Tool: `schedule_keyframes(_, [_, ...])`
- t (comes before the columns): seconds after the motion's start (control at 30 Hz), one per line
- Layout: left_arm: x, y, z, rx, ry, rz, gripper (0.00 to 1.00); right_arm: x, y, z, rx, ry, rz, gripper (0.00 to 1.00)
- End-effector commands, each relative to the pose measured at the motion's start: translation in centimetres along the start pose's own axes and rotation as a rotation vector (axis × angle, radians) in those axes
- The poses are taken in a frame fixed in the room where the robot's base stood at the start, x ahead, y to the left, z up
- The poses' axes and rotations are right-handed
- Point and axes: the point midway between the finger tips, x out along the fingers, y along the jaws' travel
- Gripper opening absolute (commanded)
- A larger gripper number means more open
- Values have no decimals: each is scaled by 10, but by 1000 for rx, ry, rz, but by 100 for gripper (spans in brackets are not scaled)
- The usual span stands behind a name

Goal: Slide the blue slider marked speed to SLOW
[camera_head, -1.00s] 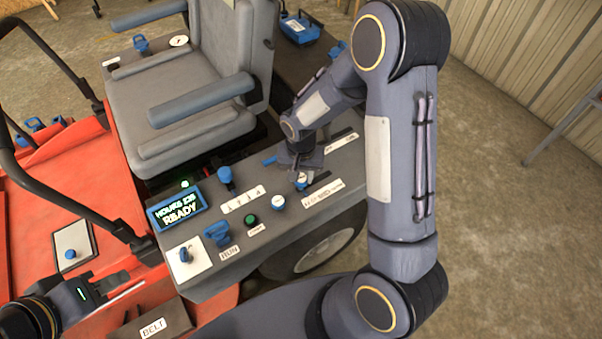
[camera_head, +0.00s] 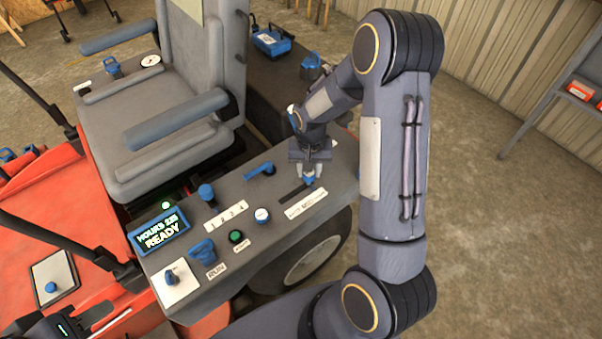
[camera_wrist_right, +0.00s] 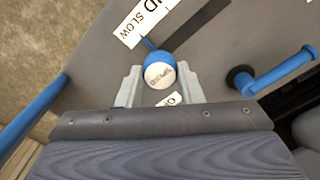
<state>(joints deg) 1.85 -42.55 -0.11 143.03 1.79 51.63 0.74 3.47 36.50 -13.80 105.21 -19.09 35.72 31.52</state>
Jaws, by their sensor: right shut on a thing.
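The blue slider with a white top (camera_wrist_right: 160,72) sits between the fingers of my right gripper (camera_wrist_right: 158,88), which is shut on it. Its blue pointer aims at the SLOW end of the white label (camera_wrist_right: 141,22) in the right wrist view. In the head view my right gripper (camera_head: 308,176) holds the slider (camera_head: 309,183) at the right end of the dark slot (camera_head: 292,193), beside the right end of the printed label (camera_head: 306,204). My left gripper (camera_head: 88,326) is partly cut off at the lower left; its fingers are unclear.
A grey seat (camera_head: 150,90) stands behind. My right arm crosses the right side.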

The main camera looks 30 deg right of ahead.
Motion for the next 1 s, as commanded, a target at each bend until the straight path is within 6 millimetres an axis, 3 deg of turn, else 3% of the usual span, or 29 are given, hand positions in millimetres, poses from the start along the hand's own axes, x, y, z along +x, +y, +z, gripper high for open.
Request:
schedule_keyframes(0.17, [0, 0, 0, 0, 0, 0, 36, -2, 3, -4, 1, 9, 4, 0])
schedule_keyframes(0.2, [0, 0, 0, 0, 0, 0, 36, -2, 3, -4, 1, 10, 4, 34])
schedule_keyframes(0.37, [0, 0, 0, 0, 0, 0, 36, -1, 3, -3, 1, 9, 4, 55])
schedule_keyframes(0.67, [0, 0, 0, 0, 0, 0, 36, -3, 2, -2, 0, 6, 3, 55])
schedule_keyframes(1.0, [-4, 2, -2, 0, 0, 0, 36, -54, 1, -3, 1, 10, 1, 55])
